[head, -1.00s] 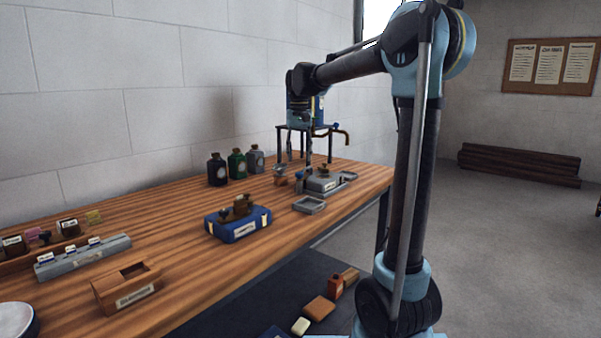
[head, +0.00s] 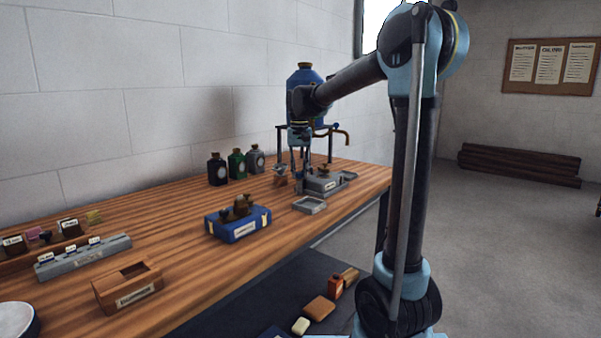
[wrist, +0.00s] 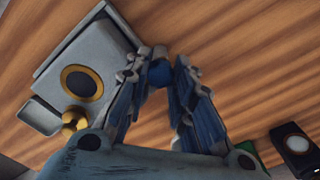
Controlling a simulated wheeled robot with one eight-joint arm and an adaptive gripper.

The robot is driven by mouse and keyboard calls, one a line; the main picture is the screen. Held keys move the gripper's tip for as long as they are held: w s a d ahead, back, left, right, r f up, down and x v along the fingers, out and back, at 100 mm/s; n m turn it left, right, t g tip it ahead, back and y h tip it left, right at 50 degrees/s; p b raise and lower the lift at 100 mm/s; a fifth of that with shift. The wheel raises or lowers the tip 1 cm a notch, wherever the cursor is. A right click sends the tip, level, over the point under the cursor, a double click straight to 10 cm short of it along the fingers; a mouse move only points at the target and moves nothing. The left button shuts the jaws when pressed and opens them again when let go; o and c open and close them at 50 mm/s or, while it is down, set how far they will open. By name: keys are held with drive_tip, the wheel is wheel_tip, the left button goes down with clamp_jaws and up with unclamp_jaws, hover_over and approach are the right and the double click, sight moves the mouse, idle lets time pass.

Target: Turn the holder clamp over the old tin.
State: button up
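The holder (head: 328,182) is a grey block with a label on the far part of the bench. The wrist view shows its grey top (wrist: 62,58), with a dark round spot in a brass ring and a brass knob (wrist: 74,121). A small blue knob (wrist: 160,74), which looks like the clamp's handle, is at its edge. My gripper (head: 299,188) points down beside the holder's left end. In the wrist view its open fingers (wrist: 160,84) stand either side of the blue knob; contact is unclear. I cannot tell which thing is the old tin.
A shallow grey tray (head: 309,205) lies in front of the holder. A blue box (head: 238,226) with brass parts stands nearer. Several bottles (head: 237,165) stand by the wall. A dark stand (head: 280,142) with a blue tank (head: 305,80) is behind my gripper. Bare wood lies front right.

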clamp_jaws()
drive_tip(key=shift+n, duration=0.5)
drive_tip(key=o, duration=0.9)
unclamp_jaws()
drive_tip(key=shift+r, duration=0.1)
wheel_tip(320, 180, up, 12)
drive_tip(key=shift+f, duration=0.1)
